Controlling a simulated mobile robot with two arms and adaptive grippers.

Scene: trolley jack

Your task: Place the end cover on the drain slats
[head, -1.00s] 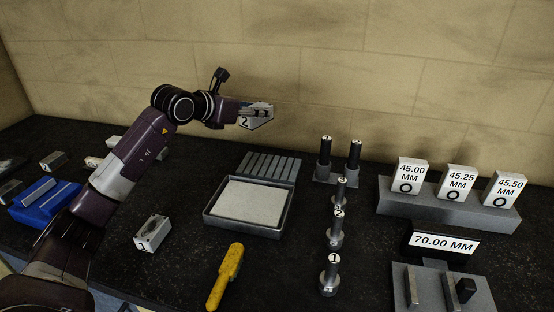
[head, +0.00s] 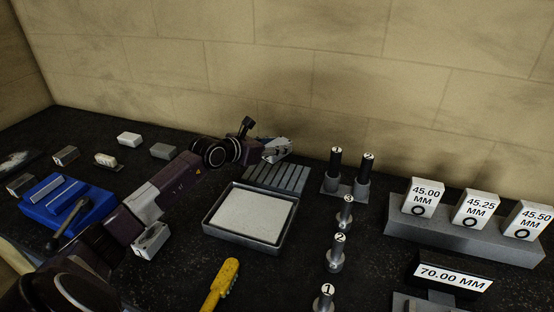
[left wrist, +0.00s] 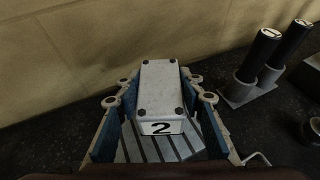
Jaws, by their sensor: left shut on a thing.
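The end cover is a pale metal block with dark bolts at its corners and a black 2 on its end face; it shows clearly in the left wrist view (left wrist: 160,90). My left gripper (head: 276,150) is shut on it, with blue-padded fingers on both sides (left wrist: 160,108). The drain slats (head: 283,179) are a grey ribbed panel behind the shallow tray. The held cover is at the far side of the slats in the head view, with slats visible below it in the left wrist view (left wrist: 145,150). Any gap between them is unclear. My right gripper is out of view.
A shallow tray (head: 209,222) stands in front of the slats. Numbered dark-topped plugs (head: 335,163) stand to the right, beside a grey rack (head: 400,222) with labelled blocks. A yellow-handled brush (head: 221,283) lies in front. A blue holder (head: 90,213) is at left. The wall is close behind.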

